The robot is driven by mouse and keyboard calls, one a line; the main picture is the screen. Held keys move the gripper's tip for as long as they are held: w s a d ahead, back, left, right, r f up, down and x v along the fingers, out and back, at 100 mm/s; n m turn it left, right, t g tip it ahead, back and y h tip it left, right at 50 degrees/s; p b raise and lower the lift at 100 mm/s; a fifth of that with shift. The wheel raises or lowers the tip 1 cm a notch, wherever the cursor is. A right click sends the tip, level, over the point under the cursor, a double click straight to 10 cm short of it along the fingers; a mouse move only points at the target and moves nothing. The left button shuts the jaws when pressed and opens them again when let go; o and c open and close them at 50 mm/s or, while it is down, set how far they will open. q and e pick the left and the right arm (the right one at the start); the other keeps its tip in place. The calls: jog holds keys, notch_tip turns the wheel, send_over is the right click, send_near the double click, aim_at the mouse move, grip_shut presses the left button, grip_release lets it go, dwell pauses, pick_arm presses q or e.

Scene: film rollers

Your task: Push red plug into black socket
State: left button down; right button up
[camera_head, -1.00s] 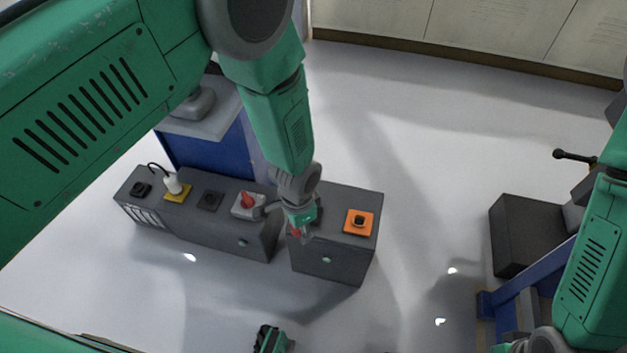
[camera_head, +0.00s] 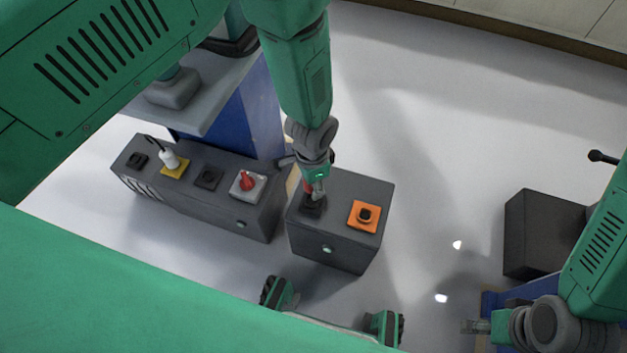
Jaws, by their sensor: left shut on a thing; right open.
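My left gripper (camera_head: 316,191) points down over the left part of the right-hand grey box. It is shut on the red plug (camera_head: 307,187), of which only a small red part shows beside the fingers. The black socket (camera_head: 311,207) lies on the box top directly under the gripper. The plug's lower end is hidden, so I cannot tell whether it is inside the socket or just above it. My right gripper (camera_head: 475,327) is at the lower right, open and empty, away from the boxes.
An orange socket (camera_head: 364,216) sits right of the black one. The longer grey box (camera_head: 215,205) at left carries a red switch (camera_head: 247,181) on a grey plate, a white plug (camera_head: 169,160) on a yellow base and other black sockets. A dark box (camera_head: 534,235) stands at right.

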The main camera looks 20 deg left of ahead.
aim_at(312, 202)
pick_arm(q)
notch_tip(312, 202, down, 3)
jog(key=shift+f+b, duration=0.1)
jog(key=shift+b, duration=1.05)
jog(key=shift+f+b, duration=0.85)
jog(key=shift+f, duration=0.35)
jog(key=shift+p, duration=0.45)
jog(key=shift+f, duration=0.3)
